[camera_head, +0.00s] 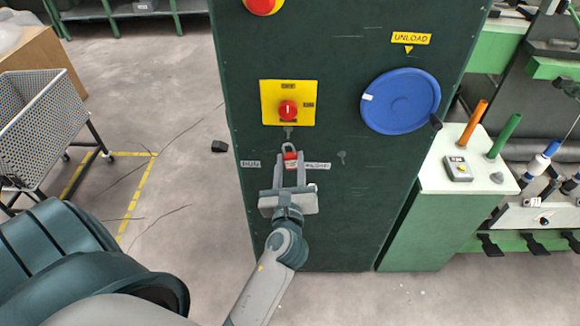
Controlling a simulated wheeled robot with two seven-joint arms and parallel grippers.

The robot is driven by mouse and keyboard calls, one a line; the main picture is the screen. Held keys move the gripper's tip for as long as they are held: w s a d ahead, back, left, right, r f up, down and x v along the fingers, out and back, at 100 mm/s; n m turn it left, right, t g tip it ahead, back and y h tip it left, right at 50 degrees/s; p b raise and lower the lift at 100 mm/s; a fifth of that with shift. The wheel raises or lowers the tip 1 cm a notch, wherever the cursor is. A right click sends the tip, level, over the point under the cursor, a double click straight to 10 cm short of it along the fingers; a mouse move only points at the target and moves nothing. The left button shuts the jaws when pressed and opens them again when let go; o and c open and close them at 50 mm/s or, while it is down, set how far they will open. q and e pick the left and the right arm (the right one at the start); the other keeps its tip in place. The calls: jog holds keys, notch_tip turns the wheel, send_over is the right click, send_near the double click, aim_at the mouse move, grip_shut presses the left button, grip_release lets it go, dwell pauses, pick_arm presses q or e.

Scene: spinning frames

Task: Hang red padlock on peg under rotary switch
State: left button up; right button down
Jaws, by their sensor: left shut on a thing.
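The red padlock (291,160) is between the fingertips of my left gripper (290,168), which is shut on it. Its shackle points up, close in front of the dark green panel (340,225). The rotary switch (288,110) has a red knob on a yellow plate above the padlock. A small peg (289,131) shows just under the yellow plate, a little above the shackle. The shackle looks apart from this peg, though depth is hard to judge. My right gripper is out of view.
A blue handwheel (400,101) sits right of the switch, under an UNLOAD label (411,39). Another hook (341,156) and small labels are beside the padlock. A wire cart (40,110) stands left; a white-topped cabinet (455,175) stands right.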

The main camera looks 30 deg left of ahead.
pick_arm(q)
jog(key=shift+x, duration=1.1)
jog(key=shift+w+a+f+b, duration=0.25)
jog(key=shift+w+a, duration=0.15)
jog(key=shift+w, duration=0.25)
jog(key=shift+w+a+f+b, duration=0.2)
jog(key=shift+w+a, duration=0.25)
jog(key=shift+w, duration=0.25)
jog(key=shift+w+a+f+b, duration=0.15)
jog(key=shift+w+a+f, duration=0.2)
jog(key=shift+w, duration=0.3)
jog(key=o, duration=1.1)
jog(key=shift+o, duration=0.2)
